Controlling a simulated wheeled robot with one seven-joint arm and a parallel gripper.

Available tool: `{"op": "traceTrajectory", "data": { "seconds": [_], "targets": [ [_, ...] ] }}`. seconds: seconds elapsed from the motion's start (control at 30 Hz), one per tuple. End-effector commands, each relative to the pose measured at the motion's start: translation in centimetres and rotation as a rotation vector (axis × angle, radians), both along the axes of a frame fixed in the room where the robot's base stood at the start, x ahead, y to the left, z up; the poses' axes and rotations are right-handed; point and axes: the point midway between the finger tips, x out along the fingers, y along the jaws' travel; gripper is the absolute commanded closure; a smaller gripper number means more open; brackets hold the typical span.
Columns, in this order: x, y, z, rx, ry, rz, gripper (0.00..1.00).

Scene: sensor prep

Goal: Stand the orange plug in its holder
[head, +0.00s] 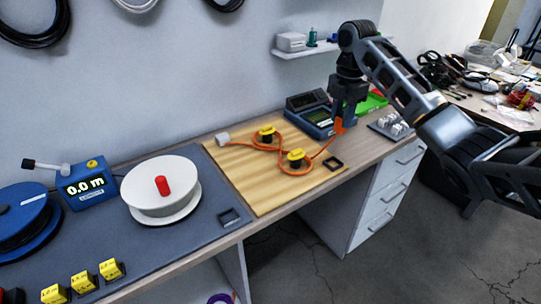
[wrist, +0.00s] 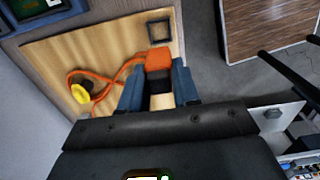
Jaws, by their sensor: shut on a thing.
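The orange plug (head: 338,125) is in my gripper (head: 342,117), above the right part of the wooden board. In the wrist view the plug (wrist: 158,60) shows between the two blue-grey fingers of my gripper (wrist: 158,86), which are shut on it. An orange cable (head: 283,171) runs from it around two yellow-capped posts on the board. A small black square frame (head: 333,169), likely the holder, lies near the board's right front corner. In the wrist view this frame (wrist: 149,30) is just beyond the plug, apart from it, and looks empty.
The wooden board (head: 243,184) carries the yellow-capped posts (head: 267,131) and a pale cable end (head: 222,139). A blue instrument (head: 318,122) stands behind my gripper. Another black square frame (head: 229,217) is on the grey mat. A white reel (head: 160,190) stands at left.

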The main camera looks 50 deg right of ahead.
Motion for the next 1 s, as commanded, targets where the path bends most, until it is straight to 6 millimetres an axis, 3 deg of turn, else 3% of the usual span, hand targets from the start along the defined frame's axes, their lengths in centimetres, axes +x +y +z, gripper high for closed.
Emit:
{"op": "traceTrajectory", "data": {
  "seconds": [1.0],
  "targets": [
    [0.0,0.0,-4.7,0.001,0.000,0.000,0.99]
  ]
}}
